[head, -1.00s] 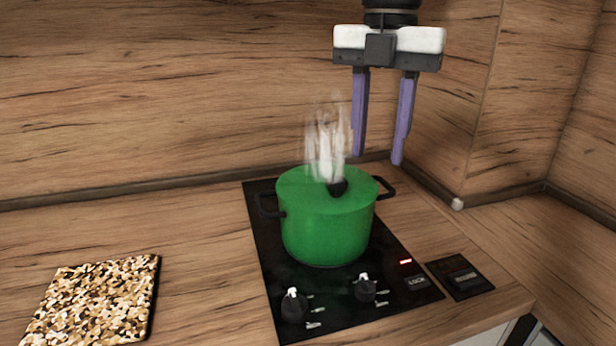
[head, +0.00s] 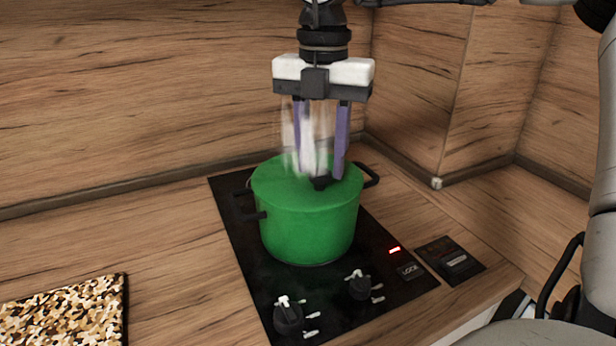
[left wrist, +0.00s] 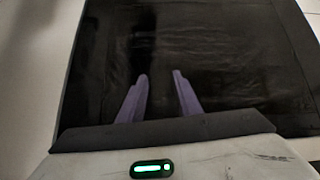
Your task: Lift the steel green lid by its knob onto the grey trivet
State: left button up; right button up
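The green lid (head: 285,176) sits on the green pot (head: 308,228) on the hob. Its black knob (head: 320,184) stands at the middle, with steam over it. My right gripper (head: 322,176) points down from above, with its two purple fingers apart, tips close to the knob. Steam partly hides the left finger; I cannot tell whether either finger touches the knob. A square pad (head: 65,315), mottled cream, brown and black rather than grey, lies at the lower left, partly cut off. My left gripper (left wrist: 160,74) shows in the left wrist view, open and empty, over a dark surface.
The black hob (head: 385,287) has two knobs at its front and a lit red mark. A dark switch plate (head: 450,260) lies right of it. The wooden splashback (head: 150,90) closes off the back. The counter (head: 180,255) between pad and hob is bare.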

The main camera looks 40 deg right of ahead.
notch_tip(320, 180, down, 2)
jog(key=shift+f, duration=0.25)
jog(key=shift+w, duration=0.1)
grip_shut()
